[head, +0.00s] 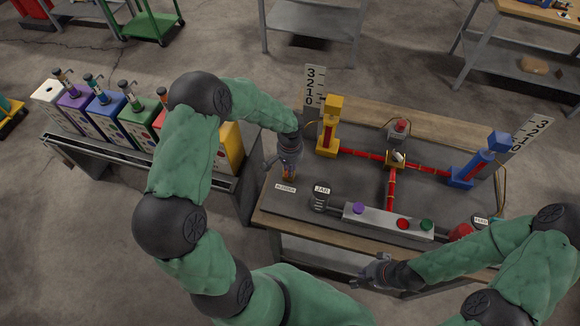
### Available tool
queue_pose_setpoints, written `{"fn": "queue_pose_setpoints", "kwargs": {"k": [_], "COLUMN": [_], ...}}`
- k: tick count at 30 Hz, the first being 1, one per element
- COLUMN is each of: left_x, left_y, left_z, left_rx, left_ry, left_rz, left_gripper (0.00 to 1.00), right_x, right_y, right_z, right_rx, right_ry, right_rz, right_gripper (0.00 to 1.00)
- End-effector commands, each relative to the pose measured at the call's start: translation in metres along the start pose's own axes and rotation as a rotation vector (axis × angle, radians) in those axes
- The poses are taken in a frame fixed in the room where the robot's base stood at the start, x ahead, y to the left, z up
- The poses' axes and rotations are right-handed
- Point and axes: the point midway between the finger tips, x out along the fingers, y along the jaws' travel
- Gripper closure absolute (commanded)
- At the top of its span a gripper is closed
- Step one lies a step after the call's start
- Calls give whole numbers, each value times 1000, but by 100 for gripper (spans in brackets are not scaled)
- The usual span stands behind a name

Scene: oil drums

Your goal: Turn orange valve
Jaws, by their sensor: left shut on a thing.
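A small piece of the orange valve (289,174) shows at the left side of the workbench, just above a white label. My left gripper (284,170) comes down over it from above and is shut on it. The fingers and wrist hide most of the valve, so its turn angle cannot be told. My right gripper (372,273) is low in front of the bench's front edge, away from the valve. Whether its fingers are open or shut is unclear.
The workbench (375,240) carries a yellow cylinder (328,127), a blue cylinder (478,163), red pipes, a jar-labelled black knob (319,199) and a button bar (390,222). Several coloured oil drums stand on a rack (222,186) at left, partly behind my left arm.

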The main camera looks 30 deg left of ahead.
Motion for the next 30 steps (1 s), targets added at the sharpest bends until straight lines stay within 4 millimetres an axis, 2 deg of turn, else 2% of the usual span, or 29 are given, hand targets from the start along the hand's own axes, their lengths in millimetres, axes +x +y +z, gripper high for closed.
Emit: {"fn": "queue_pose_setpoints", "kwargs": {"k": [11, 30], "left_x": [0, -1], "left_y": [0, -2], "left_z": [1, 3], "left_rx": [216, 823], "left_ry": [-1, 0], "left_rz": [-1, -1], "left_gripper": [100, 100], "right_x": [-1, -13], "right_y": [0, -5], "right_z": [0, 0], "right_rx": [0, 0], "right_ry": [0, 0], "right_rz": [0, 0], "right_gripper": [100, 100]}}
